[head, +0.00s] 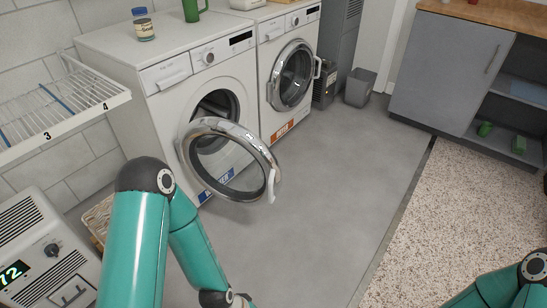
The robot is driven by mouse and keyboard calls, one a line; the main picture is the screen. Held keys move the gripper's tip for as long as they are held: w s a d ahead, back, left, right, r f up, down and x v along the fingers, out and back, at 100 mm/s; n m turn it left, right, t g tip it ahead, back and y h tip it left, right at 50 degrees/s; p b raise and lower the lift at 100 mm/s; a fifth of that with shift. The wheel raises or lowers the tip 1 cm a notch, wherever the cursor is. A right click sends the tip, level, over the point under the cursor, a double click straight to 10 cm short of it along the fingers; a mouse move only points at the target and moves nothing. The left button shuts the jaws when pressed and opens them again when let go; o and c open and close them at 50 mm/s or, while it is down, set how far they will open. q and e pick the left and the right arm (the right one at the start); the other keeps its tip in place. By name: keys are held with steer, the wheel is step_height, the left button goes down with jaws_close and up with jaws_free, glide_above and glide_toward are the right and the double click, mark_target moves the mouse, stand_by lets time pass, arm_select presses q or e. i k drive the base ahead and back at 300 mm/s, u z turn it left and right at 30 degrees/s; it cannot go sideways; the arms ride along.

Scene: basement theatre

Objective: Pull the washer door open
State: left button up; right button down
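The white washer (165,115) stands at upper left, with a blue label (216,186) low on its front. Its round door (228,127), with a chrome rim and clear glass, stands open and swung out over the floor. The dark drum opening (214,103) shows behind it. The door's pale handle (272,186) is at its free right edge. My teal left arm comes in from the bottom left, bends at the elbow and runs down out of the bottom edge. My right arm shows only at the bottom right corner. Neither gripper is in view.
A similar machine (268,84) with an orange label and a closed door stands right of the washer. A labelled jar (144,25) and green mug (193,9) are on top. A wire shelf (60,100) and dehumidifier-like unit (35,245) are left. Grey floor (330,190) is clear.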

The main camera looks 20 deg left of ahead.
mark_target(201, 128)
steer(key=u, duration=0.5)
steer(key=i, duration=1.15)
